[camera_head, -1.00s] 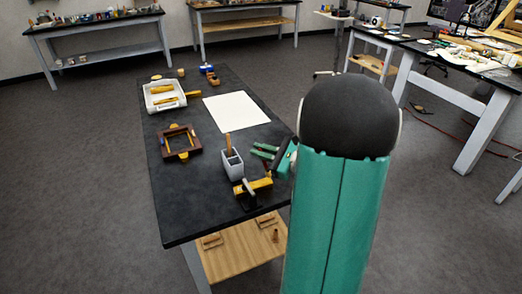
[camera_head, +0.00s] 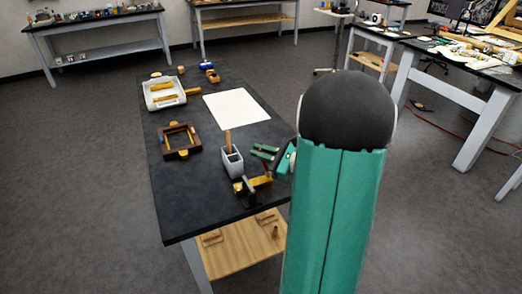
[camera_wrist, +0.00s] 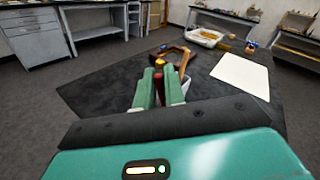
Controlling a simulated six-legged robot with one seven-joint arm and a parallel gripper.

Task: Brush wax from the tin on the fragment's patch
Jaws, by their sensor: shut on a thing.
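My gripper (camera_wrist: 158,92), with two green fingers, is shut on a narrow dark red and yellow thing (camera_wrist: 159,74); I cannot tell whether it is a brush. In the head view my gripper (camera_head: 263,153) is low over the bench's right edge, beside a grey holder (camera_head: 232,162) with a wooden handle (camera_head: 228,138) upright in it. A yellow piece with dark parts (camera_head: 260,181) is just below the fingers. A dark brown frame with gilt pieces (camera_head: 180,141) lies farther left. A small round tan object (camera_head: 181,70) at the far end may be the tin. No patch can be made out.
The black bench (camera_head: 190,205) carries a white sheet (camera_head: 236,106), a white tray with yellow items (camera_head: 163,94), and small blue (camera_head: 206,65) and brown (camera_head: 211,76) objects. Its near left part is clear. Other benches stand along the wall and at right.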

